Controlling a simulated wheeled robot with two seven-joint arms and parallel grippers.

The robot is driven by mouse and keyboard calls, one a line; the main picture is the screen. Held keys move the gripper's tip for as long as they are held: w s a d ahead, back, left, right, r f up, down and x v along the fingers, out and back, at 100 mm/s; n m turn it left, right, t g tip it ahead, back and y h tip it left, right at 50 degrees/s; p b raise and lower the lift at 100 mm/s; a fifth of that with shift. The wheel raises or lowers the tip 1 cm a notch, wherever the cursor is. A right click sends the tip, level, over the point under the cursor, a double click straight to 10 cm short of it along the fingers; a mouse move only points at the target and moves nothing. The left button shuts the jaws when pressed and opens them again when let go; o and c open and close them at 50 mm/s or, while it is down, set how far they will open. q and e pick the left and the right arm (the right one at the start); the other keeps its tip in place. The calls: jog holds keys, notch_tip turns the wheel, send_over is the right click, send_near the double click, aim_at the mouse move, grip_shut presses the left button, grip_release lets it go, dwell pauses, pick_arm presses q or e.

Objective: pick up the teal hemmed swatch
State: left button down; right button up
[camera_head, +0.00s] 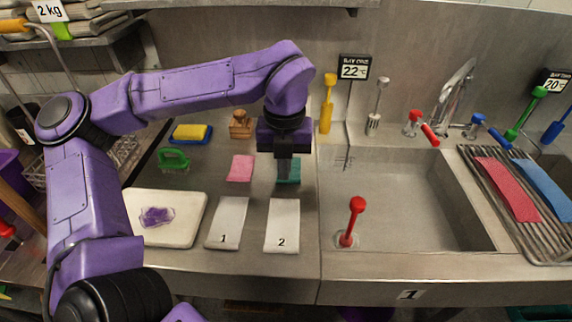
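The teal hemmed swatch (289,173) lies on the steel counter, behind the white cloth marked 2. My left gripper (284,178) points down right over it and hides its left and middle part. The fingers look close together, but I cannot tell whether they are open, shut or touching the swatch. My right gripper is not in view.
A pink swatch (241,168) lies just left. White cloths 1 (227,224) and 2 (282,227) lie in front. A white board (185,229) with a purple patch is at left. The sink (408,200) is right; a red-handled plunger (352,220) stands at its edge.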

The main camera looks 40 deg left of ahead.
pick_arm(q)
jog(key=c, duration=1.9)
grip_release()
jog(key=o, duration=1.5)
